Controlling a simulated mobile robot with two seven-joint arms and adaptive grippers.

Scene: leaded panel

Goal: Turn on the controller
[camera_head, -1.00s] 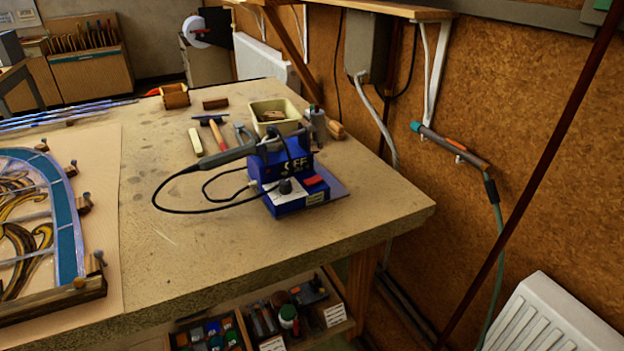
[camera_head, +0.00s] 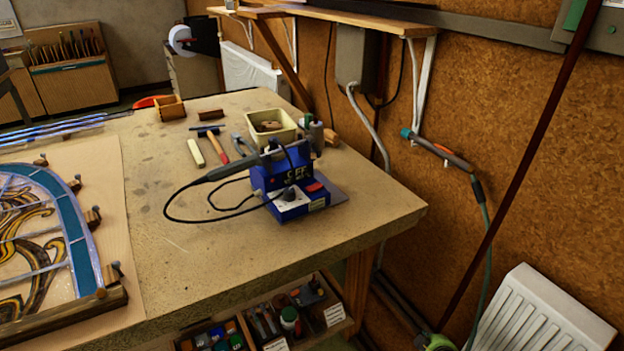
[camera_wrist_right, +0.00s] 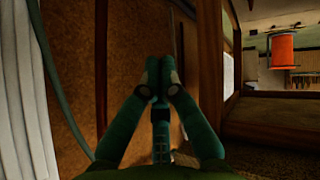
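The controller (camera_head: 290,185) is a blue soldering station on the right part of the workbench. Its display (camera_head: 297,172) reads OFF. A red switch (camera_head: 313,187) and a dark knob (camera_head: 289,192) are on its sloped front. My left gripper is not in view.
The workbench (camera_head: 370,222) has clear room in front of the controller. Pliers, a hammer and a cream tub (camera_head: 268,133) lie behind it. A leaded panel (camera_head: 40,235) lies at left. A radiator (camera_head: 545,315) and a dark slanted pole (camera_head: 520,185) stand at right.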

